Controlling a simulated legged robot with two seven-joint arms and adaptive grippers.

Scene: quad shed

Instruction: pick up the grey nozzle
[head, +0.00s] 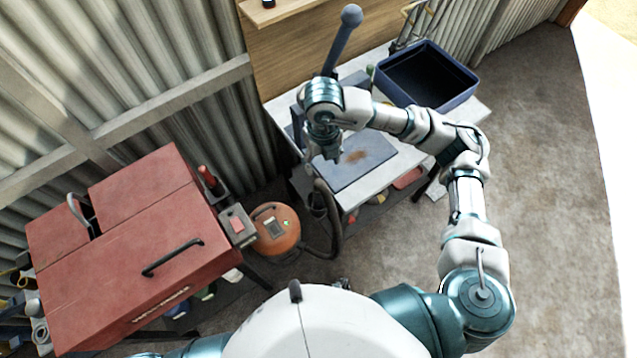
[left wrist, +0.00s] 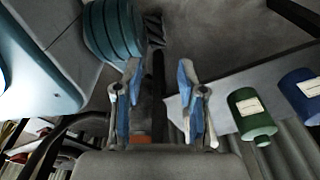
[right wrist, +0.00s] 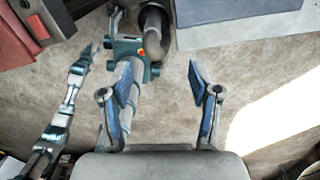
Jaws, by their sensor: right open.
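I cannot single out the grey nozzle for sure. A dark grey hose (head: 336,225) runs from the orange shop vacuum (head: 276,230) and bends up beside the bench's front left corner. A dark curved pipe, perhaps this hose, shows at the top of the right wrist view (right wrist: 155,32). My right gripper (head: 328,155) points down above the bench's left edge, close above the hose's upper end. In the right wrist view (right wrist: 158,72) its fingers are apart with nothing between them. My left gripper (left wrist: 158,68) is open and empty. It is not visible in the head view.
A red cabinet (head: 120,250) stands left of the vacuum. The bench holds a grey board (head: 350,172), a blue bin (head: 462,82) and a ball-ended grey lever (head: 340,45) at the back. Green (left wrist: 250,118) and blue (left wrist: 303,95) bottles are near my left gripper. Floor to the right is clear.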

